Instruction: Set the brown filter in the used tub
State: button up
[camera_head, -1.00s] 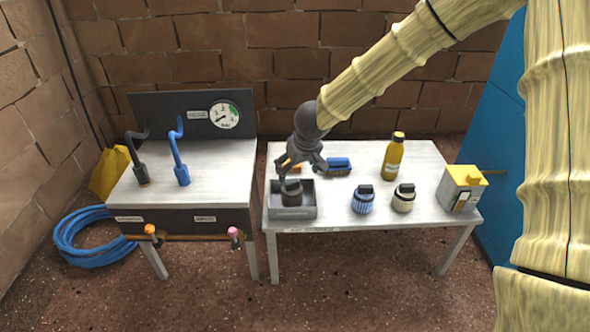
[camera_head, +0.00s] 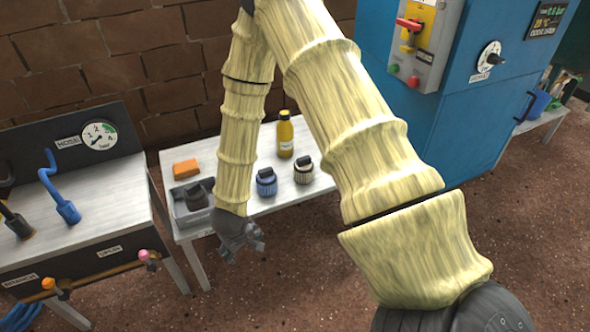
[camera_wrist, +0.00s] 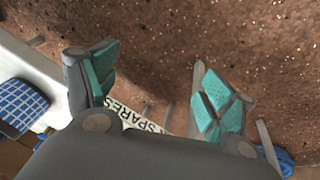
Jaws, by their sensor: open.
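A dark brownish filter (camera_head: 198,197) stands inside the grey used tub (camera_head: 180,213) at the left front of the white table. My gripper (camera_head: 245,257) hangs open and empty over the floor in front of the table edge, to the right of the tub and apart from it. In the wrist view the teal finger pads (camera_wrist: 155,85) are spread with only floor between them. A blue ribbed filter (camera_head: 266,182) and a cream ribbed filter (camera_head: 303,170) stand on the table. Part of a blue checked object (camera_wrist: 20,105) shows at the wrist view's left edge.
A yellow bottle (camera_head: 285,137) stands at the table's back and an orange block (camera_head: 186,169) behind the tub. The bench with the gauge (camera_head: 100,135) is at left, a blue cabinet (camera_head: 450,110) at right. My arm hides part of the table.

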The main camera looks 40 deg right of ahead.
jog(key=s+a+f+g, duration=0.1)
jog(key=s+f, duration=0.3)
jog(key=s, duration=0.5)
jog(key=s+a+f+g+y, duration=0.1)
jog(key=s+f, duration=0.3)
jog(key=s, duration=0.5)
jog(key=s+a+f+m+y, duration=0.1)
jog(key=s+f, duration=0.3)
jog(key=s, duration=0.5)
jog(key=shift+s+g, duration=0.35)
jog(key=shift+g, duration=0.05)
